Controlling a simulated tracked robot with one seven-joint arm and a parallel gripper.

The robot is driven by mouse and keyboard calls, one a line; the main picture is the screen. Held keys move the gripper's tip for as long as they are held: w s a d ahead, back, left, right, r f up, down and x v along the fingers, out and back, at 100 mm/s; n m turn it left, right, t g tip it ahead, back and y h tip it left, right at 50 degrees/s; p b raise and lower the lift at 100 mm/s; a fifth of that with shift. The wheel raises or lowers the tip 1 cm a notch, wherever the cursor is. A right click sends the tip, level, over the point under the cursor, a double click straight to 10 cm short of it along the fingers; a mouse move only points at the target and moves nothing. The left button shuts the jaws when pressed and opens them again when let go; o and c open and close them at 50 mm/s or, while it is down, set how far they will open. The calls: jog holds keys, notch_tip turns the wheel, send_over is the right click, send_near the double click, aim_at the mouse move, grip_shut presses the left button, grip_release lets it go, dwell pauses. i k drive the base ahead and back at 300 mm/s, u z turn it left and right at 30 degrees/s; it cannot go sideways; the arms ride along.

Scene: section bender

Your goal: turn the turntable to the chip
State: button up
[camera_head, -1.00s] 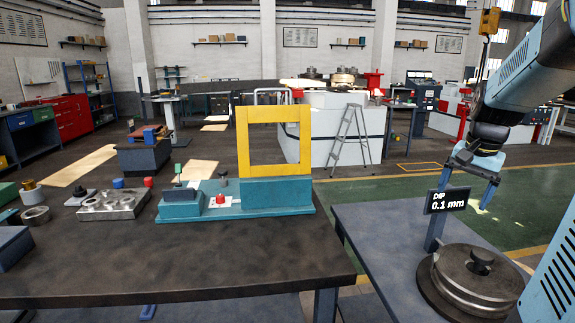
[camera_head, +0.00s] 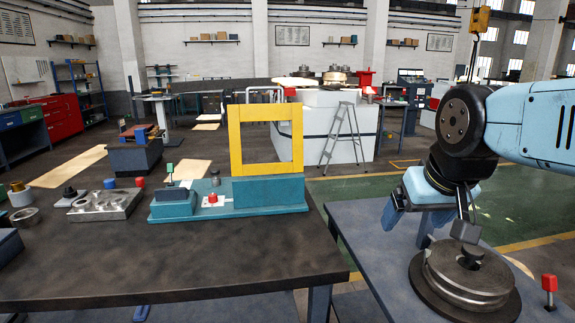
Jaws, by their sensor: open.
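The turntable (camera_head: 466,285) is a round grey metal disc on a dark base, with a dark knob (camera_head: 469,257) at its centre, on the right bench. My gripper (camera_head: 430,226) is open and empty, just above and behind the turntable's left part. One dark finger comes down close above the knob; I cannot tell whether it touches. A blue post (camera_head: 425,234) stands behind the turntable, and its display panel is hidden behind my gripper. I cannot make out a chip or any mark on the disc.
A red-topped button or post (camera_head: 549,284) stands right of the turntable. The left bench (camera_head: 200,262) carries a teal fixture with a yellow frame (camera_head: 235,143), a metal block (camera_head: 106,205) and several small parts. The front of that bench is clear.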

aim_at(461, 282)
jog(key=z, duration=0.6)
jog(key=k, duration=0.45)
jog(key=z, duration=0.35)
jog(key=i, duration=0.5)
jog(key=u, duration=0.05)
